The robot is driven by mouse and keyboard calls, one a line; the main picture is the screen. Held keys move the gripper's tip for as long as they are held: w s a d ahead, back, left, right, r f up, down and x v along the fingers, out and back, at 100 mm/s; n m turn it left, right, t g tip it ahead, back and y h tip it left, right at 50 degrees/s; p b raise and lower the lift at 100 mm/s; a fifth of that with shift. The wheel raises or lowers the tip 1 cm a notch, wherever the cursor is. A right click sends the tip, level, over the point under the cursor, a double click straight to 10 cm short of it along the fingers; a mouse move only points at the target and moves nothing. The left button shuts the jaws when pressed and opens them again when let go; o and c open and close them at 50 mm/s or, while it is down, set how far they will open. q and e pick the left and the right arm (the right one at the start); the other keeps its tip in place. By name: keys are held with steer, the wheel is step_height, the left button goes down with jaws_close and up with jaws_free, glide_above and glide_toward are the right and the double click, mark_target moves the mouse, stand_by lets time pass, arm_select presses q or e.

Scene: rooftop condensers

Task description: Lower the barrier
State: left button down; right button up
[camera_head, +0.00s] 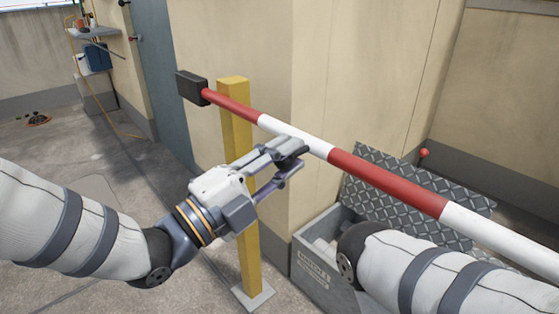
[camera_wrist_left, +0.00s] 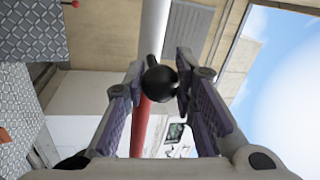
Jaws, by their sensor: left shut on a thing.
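The barrier is a red-and-white striped bar (camera_head: 385,183) with a dark block (camera_head: 190,87) at its far left end. It crosses near the top of a yellow post (camera_head: 235,130) and runs to the lower right, out of frame. My left gripper (camera_head: 290,155) is at the bar's white section near the post. In the left wrist view, a black ball knob (camera_wrist_left: 160,84) on the bar (camera_wrist_left: 141,125) sits between its fingers, which are shut on it.
A grey chest (camera_head: 308,268) with an open diamond-plate lid (camera_head: 400,190) stands below the bar, beside the wall corner. A small shelf (camera_head: 95,33) and a blue-grey door (camera_head: 165,70) are at upper left. The concrete floor at left is mostly clear.

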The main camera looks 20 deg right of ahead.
arm_select(q)
steer(key=shift+f, duration=0.4)
steer(key=c, duration=1.3)
jaws_free()
steer(key=shift+w, duration=0.1)
steer(key=shift+r, duration=0.1)
steer(key=shift+a, duration=0.2)
steer(key=v, duration=1.1)
steer(key=shift+a, duration=0.35)
